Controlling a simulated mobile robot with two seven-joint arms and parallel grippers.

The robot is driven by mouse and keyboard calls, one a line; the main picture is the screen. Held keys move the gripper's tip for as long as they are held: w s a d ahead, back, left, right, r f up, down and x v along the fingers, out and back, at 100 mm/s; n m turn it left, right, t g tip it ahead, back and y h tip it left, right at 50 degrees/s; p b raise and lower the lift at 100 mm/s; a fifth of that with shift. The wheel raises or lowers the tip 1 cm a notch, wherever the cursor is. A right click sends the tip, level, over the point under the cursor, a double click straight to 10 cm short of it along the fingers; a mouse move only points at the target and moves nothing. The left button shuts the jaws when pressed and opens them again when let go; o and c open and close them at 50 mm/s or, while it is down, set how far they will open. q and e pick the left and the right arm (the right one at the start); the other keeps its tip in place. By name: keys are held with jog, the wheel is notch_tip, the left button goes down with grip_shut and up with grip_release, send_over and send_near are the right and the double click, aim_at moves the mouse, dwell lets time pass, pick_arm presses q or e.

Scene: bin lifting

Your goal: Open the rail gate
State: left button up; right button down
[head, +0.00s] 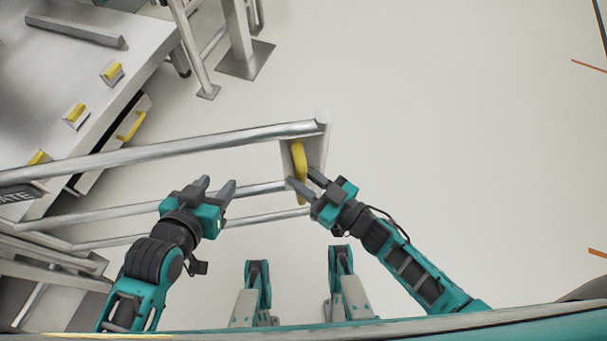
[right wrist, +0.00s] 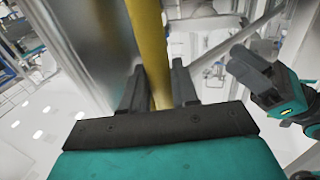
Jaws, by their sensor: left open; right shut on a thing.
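The rail gate (head: 170,150) is a set of silver horizontal rails running from the left to an end plate (head: 318,150) near the middle of the head view. A yellow handle (head: 298,155) stands on that end plate. My right gripper (head: 305,184) is shut on the yellow handle at its lower part. In the right wrist view, the yellow handle (right wrist: 150,45) runs between the two fingers of the right gripper (right wrist: 158,88). My left gripper (head: 215,188) is open and empty, beside the middle rail. It also shows at the right of the right wrist view (right wrist: 250,70).
A metal workbench (head: 130,65) with yellow-handled parts stands at the upper left. A steel post with a square foot (head: 245,60) stands behind the gate. More rails lie at the lower left. The floor (head: 460,130) to the right is clear.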

jog(key=shift+s+a, duration=0.25)
jog(key=shift+a, duration=0.2)
jog(key=c, duration=1)
grip_release()
jog(key=shift+w+d, duration=0.1)
jog(key=shift+d, duration=0.1)
jog(key=p+v, duration=0.1)
jog(key=v, duration=0.6)
jog(key=shift+s+d, duration=0.1)
jog(key=shift+s, duration=0.1)
